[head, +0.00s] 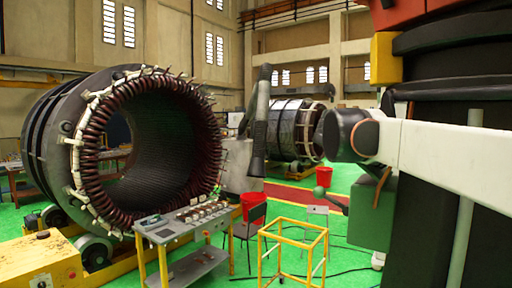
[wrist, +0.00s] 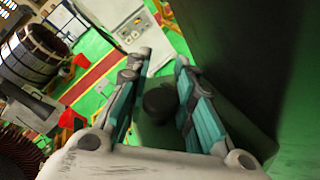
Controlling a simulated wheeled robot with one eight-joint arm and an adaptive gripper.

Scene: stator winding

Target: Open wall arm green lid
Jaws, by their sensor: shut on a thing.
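In the wrist view my gripper (wrist: 161,60) has its two teal-padded fingers on either side of a round black knob (wrist: 160,103). It is shut on this knob. The knob sits on a dark green surface (wrist: 150,133), which looks like the green lid; its edges are partly hidden by the fingers. In the head view a green box (head: 370,213) hangs at the right, beside a dark column. I cannot make out my gripper's fingers in the head view, and whether the lid is raised cannot be told.
A large stator (head: 150,150) with red-brown windings fills the left. A grey tool table (head: 185,222) and a yellow frame stand (head: 293,245) are in front. A second stator (head: 290,128), a red bucket (head: 253,206) and a chair (head: 247,232) are behind.

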